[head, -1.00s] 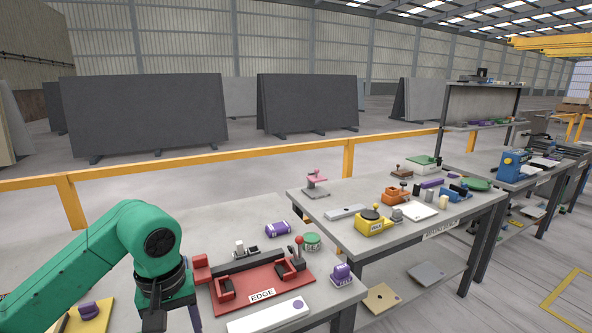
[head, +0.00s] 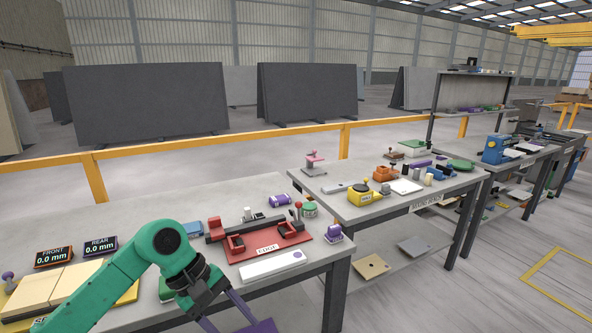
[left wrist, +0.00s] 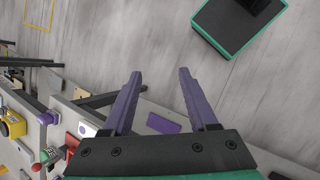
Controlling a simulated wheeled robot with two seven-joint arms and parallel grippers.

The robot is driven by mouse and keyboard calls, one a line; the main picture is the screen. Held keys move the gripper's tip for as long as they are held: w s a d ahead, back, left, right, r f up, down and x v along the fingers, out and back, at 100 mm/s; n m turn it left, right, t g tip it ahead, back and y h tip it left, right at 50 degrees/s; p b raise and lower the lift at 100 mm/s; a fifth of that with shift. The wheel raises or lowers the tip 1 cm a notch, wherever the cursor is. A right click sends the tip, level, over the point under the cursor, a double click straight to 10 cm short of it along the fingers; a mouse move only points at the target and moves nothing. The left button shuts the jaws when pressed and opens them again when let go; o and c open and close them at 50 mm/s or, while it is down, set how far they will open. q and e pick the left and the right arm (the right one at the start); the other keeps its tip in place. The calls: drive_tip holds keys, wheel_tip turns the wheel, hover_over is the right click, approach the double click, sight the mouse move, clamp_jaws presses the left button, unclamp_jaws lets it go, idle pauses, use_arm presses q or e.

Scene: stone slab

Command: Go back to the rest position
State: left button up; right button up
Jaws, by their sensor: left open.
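My left gripper (head: 228,314) has purple fingers and a green arm that comes in from the lower left in the head view. It is at the front edge of the near bench (head: 160,291). In the left wrist view its two purple fingers (left wrist: 157,95) stand apart with nothing between them, over the grey floor. My right gripper does not show in either view.
A second bench (head: 350,213) stands to the right. A yellow rail (head: 230,140) runs behind.

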use_arm(q)
drive_tip(key=w+d+n+t+h, duration=0.3)
drive_tip(key=w+d+n+h, duration=0.4)
drive_tip(key=n, duration=0.5)
drive_tip(key=w+a+f+n+t, duration=0.6)
drive_tip(key=f+n+t, duration=0.25)
drive_tip(key=n, duration=0.65)
drive_tip(key=s+a+f+n+t+y, duration=0.1)
drive_tip(key=a+f+n+y, duration=0.3)
drive_tip(key=f, duration=0.3)
drive_tip(key=s+a+f+n+y, duration=0.1)
drive_tip(key=a+f+n, duration=0.2)
drive_tip(key=f+n, duration=0.4)
drive_tip(key=s+a+f+n+t+y, duration=0.1)
drive_tip(key=s+a+f+n+y, duration=0.15)
drive_tip(key=a+f+n, duration=0.35)
drive_tip(key=s+a+f+n+g+y, duration=0.3)
drive_tip(key=s+f+n+g+y, duration=0.35)
drive_tip(key=s+f, duration=0.95)
drive_tip(key=s+f+n+g, duration=0.2)
drive_tip(key=s+f+n, duration=0.3)
drive_tip(key=s, duration=0.7)
drive_tip(key=s+f+n+g, duration=0.3)
drive_tip(key=s+f+n, duration=0.2)
drive_tip(key=s, duration=0.8)
drive_tip(key=shift+f+h, duration=0.4)
drive_tip(key=shift+f, duration=0.1)
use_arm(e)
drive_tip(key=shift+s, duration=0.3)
